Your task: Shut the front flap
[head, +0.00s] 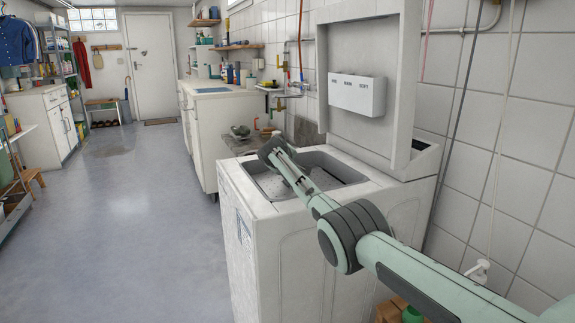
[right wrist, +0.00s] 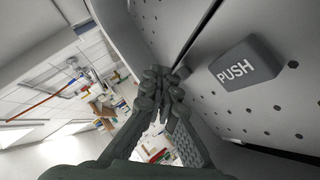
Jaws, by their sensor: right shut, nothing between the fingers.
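The top-loading washer (head: 325,245) stands with its big lid (head: 365,50) raised upright against the wall. Inside its top opening, part of the pale metal drum (head: 335,165) shows, partly hidden by my right arm. The right wrist view shows perforated drum metal close up, with a dark grey PUSH button (right wrist: 236,66) and a narrow dark seam between two metal panels. I cannot tell which panel is the front flap. My right gripper (right wrist: 163,76) is shut and empty, its fingertips at the seam's lower end; whether they touch metal is unclear. My left gripper is out of view.
The raised lid bounds the space behind the opening. A white cabinet with a worktop (head: 212,91) stands beyond the washer. The floor (head: 130,220) left of the washer is clear.

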